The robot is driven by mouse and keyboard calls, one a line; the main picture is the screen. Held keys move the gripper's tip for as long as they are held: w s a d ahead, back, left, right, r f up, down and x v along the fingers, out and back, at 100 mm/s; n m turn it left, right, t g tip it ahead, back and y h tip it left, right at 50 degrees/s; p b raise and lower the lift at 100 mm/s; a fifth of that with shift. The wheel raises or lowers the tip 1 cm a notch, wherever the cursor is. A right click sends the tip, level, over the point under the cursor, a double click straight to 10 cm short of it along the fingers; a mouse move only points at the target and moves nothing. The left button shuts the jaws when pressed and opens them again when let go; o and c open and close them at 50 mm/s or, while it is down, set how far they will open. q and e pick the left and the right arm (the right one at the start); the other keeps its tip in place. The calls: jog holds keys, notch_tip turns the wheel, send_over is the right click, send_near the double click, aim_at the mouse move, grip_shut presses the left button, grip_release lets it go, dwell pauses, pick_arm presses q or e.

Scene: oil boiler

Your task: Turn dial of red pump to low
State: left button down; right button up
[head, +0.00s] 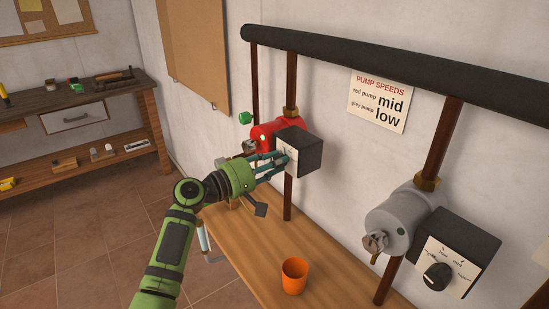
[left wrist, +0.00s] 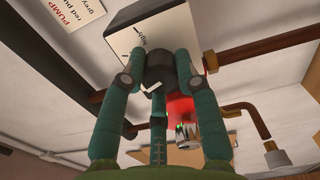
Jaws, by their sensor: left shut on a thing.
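The red pump (head: 262,135) sits on a vertical brown pipe at the middle of the head view, and part of it shows in the left wrist view (left wrist: 180,108). Its black control box (head: 308,151) has a white dial face. My left gripper (head: 284,160) is at that face, its teal fingers shut around the black dial (left wrist: 160,70). The fingers hide most of the dial in the head view. In the left wrist view, a white mark shows on the dial, and some face lettering is visible but hard to read. My right gripper is not in view.
A grey pump (head: 391,222) with its own dial box (head: 455,255) is at the right. A sign (head: 378,100) reads red pump mid, grey pump low. An orange cup (head: 294,275) stands on the wooden bench (head: 247,254) below. A thick black pipe (head: 400,70) runs above.

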pick_arm(q)
jog(key=shift+w+a+r+n, duration=0.2)
jog(key=shift+r+n, duration=0.1)
jog(key=shift+n, duration=0.1)
jog(key=c, duration=1)
grip_release()
jog(key=shift+o, duration=0.5)
jog(key=shift+f, duration=0.25)
jog(key=v, duration=1.2)
